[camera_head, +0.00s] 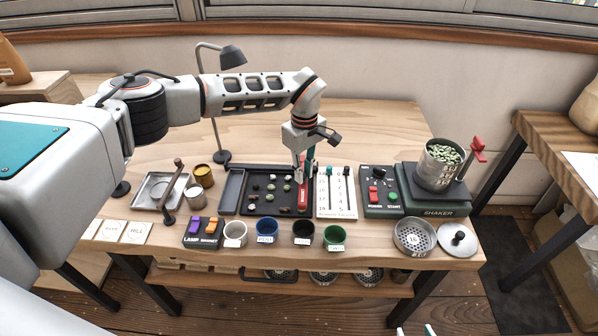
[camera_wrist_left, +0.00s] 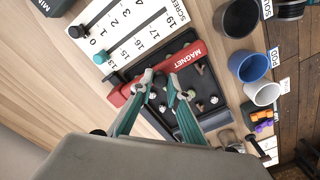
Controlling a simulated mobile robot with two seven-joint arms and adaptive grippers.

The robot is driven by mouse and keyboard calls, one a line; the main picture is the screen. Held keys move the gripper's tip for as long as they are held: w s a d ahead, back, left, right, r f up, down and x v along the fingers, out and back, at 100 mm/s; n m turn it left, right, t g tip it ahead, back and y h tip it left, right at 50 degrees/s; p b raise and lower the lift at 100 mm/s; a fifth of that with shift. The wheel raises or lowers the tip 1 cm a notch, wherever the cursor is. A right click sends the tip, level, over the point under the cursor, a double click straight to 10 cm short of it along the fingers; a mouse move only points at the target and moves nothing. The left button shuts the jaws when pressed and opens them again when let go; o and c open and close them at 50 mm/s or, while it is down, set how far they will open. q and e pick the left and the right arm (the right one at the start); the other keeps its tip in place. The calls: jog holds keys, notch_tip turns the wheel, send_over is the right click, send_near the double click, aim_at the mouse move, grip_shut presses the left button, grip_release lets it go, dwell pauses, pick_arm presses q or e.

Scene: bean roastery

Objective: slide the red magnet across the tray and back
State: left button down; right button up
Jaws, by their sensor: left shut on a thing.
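The red magnet (camera_head: 303,197) is a bar with white lettering at the right side of the black tray (camera_head: 262,209). In the left wrist view the magnet (camera_wrist_left: 186,58) lies across the tray's end. My left gripper (camera_head: 303,176) reaches down from above and is shut on the magnet; its teal fingers (camera_wrist_left: 166,86) hide part of it. Several pale and dark beans (camera_head: 270,187) lie in the tray left of the magnet. Two fingertips of my right gripper (camera_head: 415,331) show apart and empty at the bottom edge.
The white screen-size board (camera_head: 336,192) stands close right of the tray, with a control box (camera_head: 380,191) and shaker (camera_head: 437,203) beyond. Several cups (camera_head: 265,231) line the front edge. A lamp (camera_head: 221,100) stands behind. The table's back right is clear.

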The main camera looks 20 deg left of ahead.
pick_arm(q)
jog(key=c, duration=1.9)
grip_release()
jog(key=shift+r, duration=0.1)
notch_tip(320, 180, up, 12)
jog(key=shift+f, duration=0.1)
jog(key=shift+s, duration=0.1)
